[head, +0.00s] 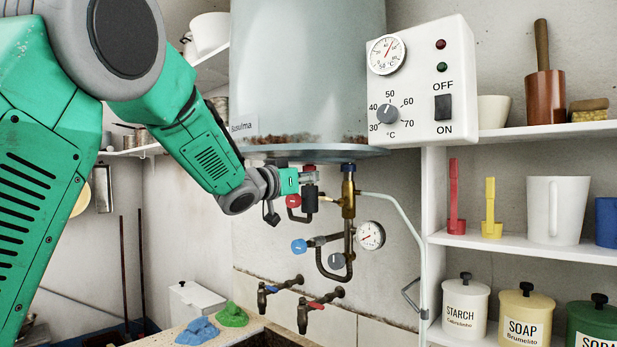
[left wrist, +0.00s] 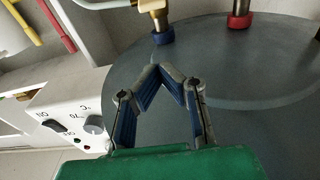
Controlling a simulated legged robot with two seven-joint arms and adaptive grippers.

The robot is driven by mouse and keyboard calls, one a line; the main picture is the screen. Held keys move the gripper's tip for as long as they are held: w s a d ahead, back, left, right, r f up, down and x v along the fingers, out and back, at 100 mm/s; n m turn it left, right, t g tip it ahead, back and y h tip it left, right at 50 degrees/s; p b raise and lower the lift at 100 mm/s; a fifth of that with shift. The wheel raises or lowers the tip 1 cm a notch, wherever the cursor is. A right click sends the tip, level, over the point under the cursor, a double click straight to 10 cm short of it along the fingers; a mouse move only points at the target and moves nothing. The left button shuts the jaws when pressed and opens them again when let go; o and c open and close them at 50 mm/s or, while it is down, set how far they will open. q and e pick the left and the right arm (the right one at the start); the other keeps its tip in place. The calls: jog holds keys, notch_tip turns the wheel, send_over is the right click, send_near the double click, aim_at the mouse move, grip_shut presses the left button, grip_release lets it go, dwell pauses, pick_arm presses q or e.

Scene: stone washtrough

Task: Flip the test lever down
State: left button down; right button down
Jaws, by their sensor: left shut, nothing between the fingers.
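The brass safety group (head: 348,200) hangs under the boiler, with a blue collar at its top; that collar also shows in the left wrist view (left wrist: 162,38). A red knob (head: 293,201) and a blue knob (head: 299,246) stick out to the left of it. I cannot make out for certain which small part is the test lever. My left gripper (head: 308,177) is just under the boiler's rim, left of the brass body, partly overlapping the pipes. In the left wrist view its fingertips (left wrist: 155,72) meet, shut and empty. My right gripper is out of view.
The boiler (head: 305,75) is right above my gripper, its grey underside (left wrist: 250,95) close by. A white control box (head: 422,85) is at upper right. A gauge (head: 370,235) and two taps (head: 318,305) sit below. Shelves (head: 520,240) with jars stand right.

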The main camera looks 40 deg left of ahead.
aim_at(322, 197)
pick_arm(q)
jog(key=w+p, duration=0.1)
jog(key=w, duration=0.5)
jog(key=shift+a+r, duration=0.1)
jog(key=shift+r, duration=0.05)
jog(key=f, duration=0.1)
jog(key=s+f, duration=0.1)
jog(key=shift+a+f, duration=0.1)
jog(key=shift+f, duration=0.3)
jog(key=shift+s+d+f, duration=0.2)
jog(key=shift+s+f, duration=0.05)
jog(key=shift+f, duration=0.15)
jog(key=shift+d+f, duration=0.1)
jog(key=shift+d, duration=0.05)
